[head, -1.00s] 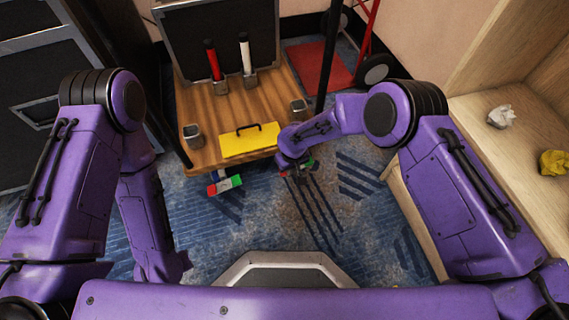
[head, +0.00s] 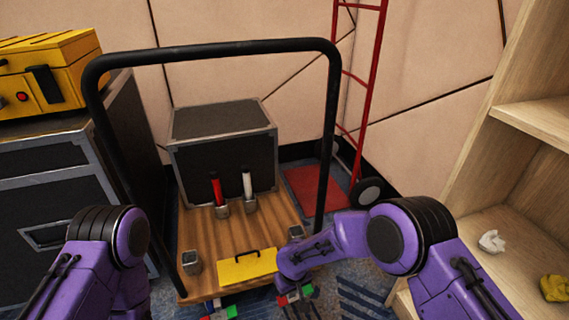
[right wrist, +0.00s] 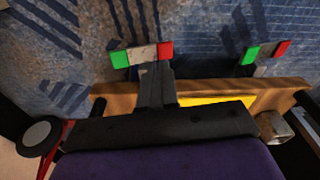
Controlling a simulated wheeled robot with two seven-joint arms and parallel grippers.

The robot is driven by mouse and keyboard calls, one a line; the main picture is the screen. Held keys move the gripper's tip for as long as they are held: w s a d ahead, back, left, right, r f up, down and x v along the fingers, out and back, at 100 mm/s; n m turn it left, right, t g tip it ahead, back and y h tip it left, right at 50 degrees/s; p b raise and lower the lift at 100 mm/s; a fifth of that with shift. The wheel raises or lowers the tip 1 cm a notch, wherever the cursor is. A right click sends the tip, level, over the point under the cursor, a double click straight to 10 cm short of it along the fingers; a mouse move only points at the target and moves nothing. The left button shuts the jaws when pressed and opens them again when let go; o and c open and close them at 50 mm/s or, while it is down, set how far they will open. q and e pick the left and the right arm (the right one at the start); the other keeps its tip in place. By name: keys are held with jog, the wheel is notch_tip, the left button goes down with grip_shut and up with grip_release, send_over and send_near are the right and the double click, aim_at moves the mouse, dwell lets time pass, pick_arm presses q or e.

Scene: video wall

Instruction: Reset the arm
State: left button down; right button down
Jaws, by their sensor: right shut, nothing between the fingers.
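My right arm (head: 400,240) is purple and reaches in from the right, bent toward the front edge of the cart. My right gripper (right wrist: 155,78) is shut and empty in the right wrist view. In the head view its dark fingers (head: 297,302) point down beside the cart's front right corner. A green, white and red block (right wrist: 140,55) shows beyond the fingertips; I cannot tell if they touch it. Only the upper part of my left arm (head: 108,245) shows, at lower left; its gripper is out of view.
A second coloured block (right wrist: 265,62) lies nearby. The wooden shelf (head: 480,220) stands close at right.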

jog(key=s+d+f+m+t+y, duration=0.35)
jog(key=s+d+f+m, duration=0.2)
jog(key=s+d, duration=0.2)
jog(key=s+d+r+m+g+h, duration=0.1)
jog(key=s+d+r+m+h, duration=0.2)
jog(key=s+d, duration=0.75)
jog(key=s+d+m+h, duration=0.4)
jog(key=s+d+h, duration=0.1)
jog(key=s+d, duration=0.55)
notch_tip(320, 180, up, 34)
jog(key=p, duration=3.4)
jog(key=shift+p, duration=0.3)
